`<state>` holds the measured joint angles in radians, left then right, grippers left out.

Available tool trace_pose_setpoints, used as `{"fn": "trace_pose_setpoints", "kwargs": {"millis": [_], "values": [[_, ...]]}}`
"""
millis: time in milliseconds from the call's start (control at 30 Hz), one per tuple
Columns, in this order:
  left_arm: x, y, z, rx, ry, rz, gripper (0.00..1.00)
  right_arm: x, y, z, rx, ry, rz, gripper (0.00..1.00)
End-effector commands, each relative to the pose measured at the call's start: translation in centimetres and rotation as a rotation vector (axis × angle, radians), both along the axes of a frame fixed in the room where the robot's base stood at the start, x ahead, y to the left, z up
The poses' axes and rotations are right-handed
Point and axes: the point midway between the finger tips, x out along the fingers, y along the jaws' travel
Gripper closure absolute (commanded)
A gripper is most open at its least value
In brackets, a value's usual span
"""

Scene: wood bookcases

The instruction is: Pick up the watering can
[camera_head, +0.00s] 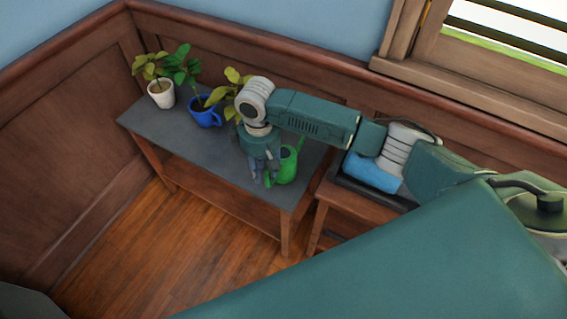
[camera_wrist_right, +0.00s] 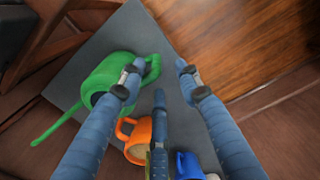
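The green watering can (camera_head: 288,165) stands near the right end of the dark grey tabletop, partly hidden behind my right gripper (camera_head: 262,178). In the right wrist view, the watering can (camera_wrist_right: 112,75) is at the left, its spout pointing to the lower left and its handle loop (camera_wrist_right: 153,69) toward the middle. My right gripper (camera_wrist_right: 160,78) has its fingers spread wide, with nothing held. The left finger overlaps the can's body, and the handle shows between the fingers. I cannot tell whether any finger touches it. My left gripper is not in view.
On the table (camera_head: 170,127) stand a plant in a white pot (camera_head: 162,95) and one in a blue mug (camera_head: 205,117). An orange mug (camera_wrist_right: 137,140) is close to the can. A blue object (camera_head: 370,172) lies on a side table at the right. Wood panelling backs the table.

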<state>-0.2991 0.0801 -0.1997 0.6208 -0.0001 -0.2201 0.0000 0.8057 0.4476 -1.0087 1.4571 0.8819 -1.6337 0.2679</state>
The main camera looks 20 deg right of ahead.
Motion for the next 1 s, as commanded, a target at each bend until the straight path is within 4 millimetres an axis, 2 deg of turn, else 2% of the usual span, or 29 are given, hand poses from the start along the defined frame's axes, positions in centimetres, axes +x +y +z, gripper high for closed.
{"fn": "trace_pose_setpoints", "kwargs": {"millis": [100,267,600,867,1000], "values": [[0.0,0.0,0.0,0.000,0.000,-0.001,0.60,0.0,0.0,-1.5,0.000,0.000,-0.001,0.66],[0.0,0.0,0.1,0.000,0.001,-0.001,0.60,0.0,-0.1,-2.6,0.000,-0.001,0.000,0.66],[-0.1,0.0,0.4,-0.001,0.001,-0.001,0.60,-0.2,-0.5,-7.0,0.001,-0.003,0.001,0.66],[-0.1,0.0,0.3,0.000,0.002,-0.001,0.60,-0.2,-0.5,-7.4,0.002,-0.003,0.002,0.66],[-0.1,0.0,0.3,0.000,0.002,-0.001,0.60,-0.2,-0.5,-7.3,0.002,-0.003,0.002,0.90]]}}
